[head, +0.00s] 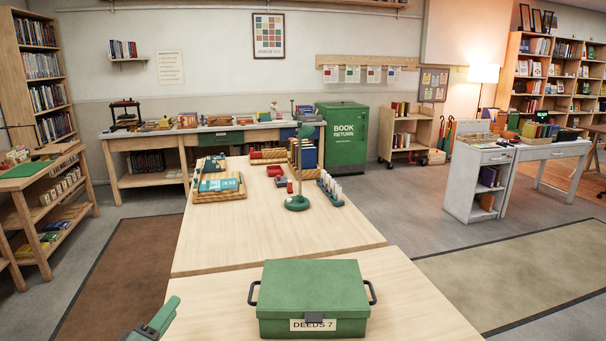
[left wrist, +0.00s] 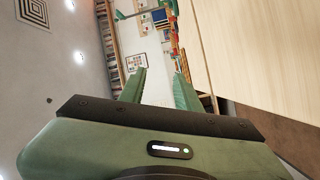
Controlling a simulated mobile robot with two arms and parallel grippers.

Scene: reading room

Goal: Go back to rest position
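My left gripper (head: 158,316) shows at the bottom left of the head view, left of the near table and apart from the box. In the left wrist view its two green fingers (left wrist: 160,78) stand apart with nothing between them. My right gripper is in neither view. A green metal box (head: 313,292) labelled "DEEDS 7" sits on the near table, lid shut, with a black handle at each side. No gripper touches it.
The near table (head: 420,310) is bare around the box. A longer table (head: 250,245) behind it holds trays of books (head: 218,187), a green lamp (head: 298,203) and small items. A shelf unit (head: 45,200) stands at left. Floor is open on both sides.

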